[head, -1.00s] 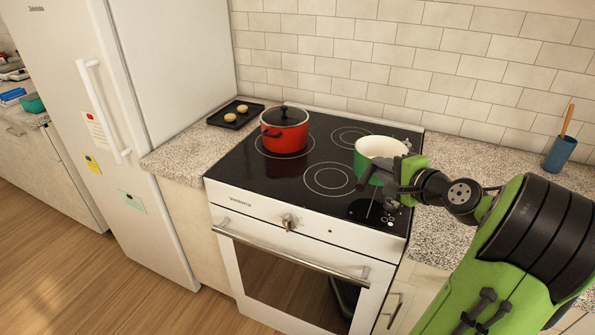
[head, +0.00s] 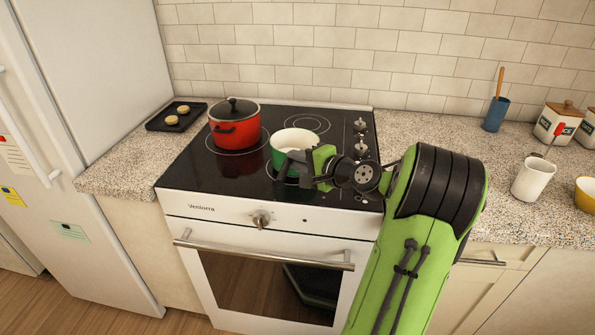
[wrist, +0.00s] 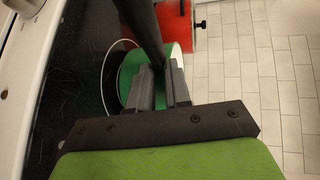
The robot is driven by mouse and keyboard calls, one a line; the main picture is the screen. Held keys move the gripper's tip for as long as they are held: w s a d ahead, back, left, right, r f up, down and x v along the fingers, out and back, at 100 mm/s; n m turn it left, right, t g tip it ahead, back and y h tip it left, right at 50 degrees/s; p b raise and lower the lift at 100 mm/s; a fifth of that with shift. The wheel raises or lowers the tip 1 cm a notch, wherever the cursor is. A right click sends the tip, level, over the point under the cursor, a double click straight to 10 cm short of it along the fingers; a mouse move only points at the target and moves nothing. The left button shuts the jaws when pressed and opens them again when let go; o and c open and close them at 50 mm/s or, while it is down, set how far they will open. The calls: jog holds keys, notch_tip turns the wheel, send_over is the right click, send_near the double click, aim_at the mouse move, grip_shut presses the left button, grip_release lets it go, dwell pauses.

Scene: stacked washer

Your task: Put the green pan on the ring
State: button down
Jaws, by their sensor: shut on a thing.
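The green pan (head: 294,141) is round, with a white inside. In the head view it stands over the front right of the black stove top, at a drawn ring. My gripper (head: 289,161) is at its front side, shut on its dark handle. The wrist view shows the two jaws (wrist: 164,85) around the dark handle (wrist: 140,30), with the green pan wall (wrist: 130,75) behind. A ring line (wrist: 107,70) shows beside the pan there. Another ring (head: 306,124) lies bare at the back right. I cannot tell whether the pan touches the glass.
A red lidded pot (head: 234,128) stands on the left ring, close to the green pan. A black tray (head: 176,116) with cookies lies on the left counter. Knobs (head: 361,124) line the stove's right side. A white mug (head: 532,178) and blue cup (head: 496,114) stand on the right counter.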

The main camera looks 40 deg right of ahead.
jog(key=shift+f, duration=0.6)
jog(key=shift+r, duration=0.15)
jog(key=c, duration=1.4)
grip_release()
jog(key=shift+f, duration=0.2)
jog(key=shift+c, duration=0.2)
jog(key=o, duration=0.4)
jog(key=shift+r, duration=0.1)
jog(key=shift+s+d+r, duration=0.1)
jog(key=shift+s+r, duration=0.1)
jog(key=shift+s, duration=0.15)
jog(key=p+v, duration=0.2)
jog(key=v, duration=0.9)
jog(key=shift+s, duration=0.2)
